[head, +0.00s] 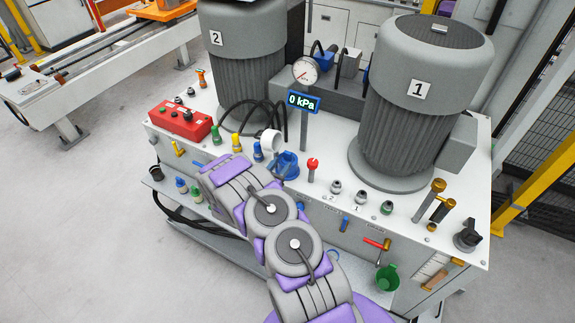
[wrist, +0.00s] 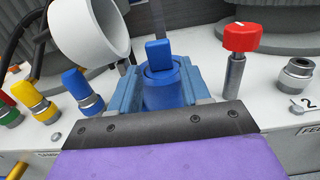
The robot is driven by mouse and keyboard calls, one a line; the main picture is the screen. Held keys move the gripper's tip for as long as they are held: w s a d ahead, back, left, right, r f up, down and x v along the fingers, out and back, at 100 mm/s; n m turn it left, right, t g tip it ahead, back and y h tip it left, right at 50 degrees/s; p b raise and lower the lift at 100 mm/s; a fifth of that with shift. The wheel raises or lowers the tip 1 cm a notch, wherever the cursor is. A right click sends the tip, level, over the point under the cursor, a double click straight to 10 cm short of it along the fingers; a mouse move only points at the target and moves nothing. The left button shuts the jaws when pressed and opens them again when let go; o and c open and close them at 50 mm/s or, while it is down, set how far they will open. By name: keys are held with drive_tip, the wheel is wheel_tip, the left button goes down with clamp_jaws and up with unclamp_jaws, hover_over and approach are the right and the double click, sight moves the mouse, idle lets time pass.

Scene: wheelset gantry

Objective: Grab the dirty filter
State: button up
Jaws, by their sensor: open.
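My gripper (wrist: 158,126) shows in the wrist view as a purple body with a dark, bolted front edge; it is open. Just beyond that edge is a blue round fitting (wrist: 165,92) with an upright tab, between lighter blue side pieces. In the head view this blue fitting (head: 287,166) sits on the white deck, right of my arm's purple end. A white hollow cylinder (head: 270,140) is just behind it, and it shows at upper left in the wrist view (wrist: 117,30). No dirt shows that tells which is the dirty filter. Fingertip contact cannot be told.
A red knob (head: 312,164) on a post stands close right of the blue fitting. Blue (head: 258,151) and yellow (head: 236,142) fittings stand to the left. A gauge post (head: 304,128) and two large grey motors (head: 415,100) are behind. The floor at left (head: 70,230) is clear.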

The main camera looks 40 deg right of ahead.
sight(287, 157)
drive_tip(key=x, duration=0.6)
drive_tip(key=shift+b, duration=0.35)
drive_tip(key=shift+a, duration=0.1)
drive_tip(key=shift+c, duration=0.2)
drive_tip(key=c, duration=0.7)
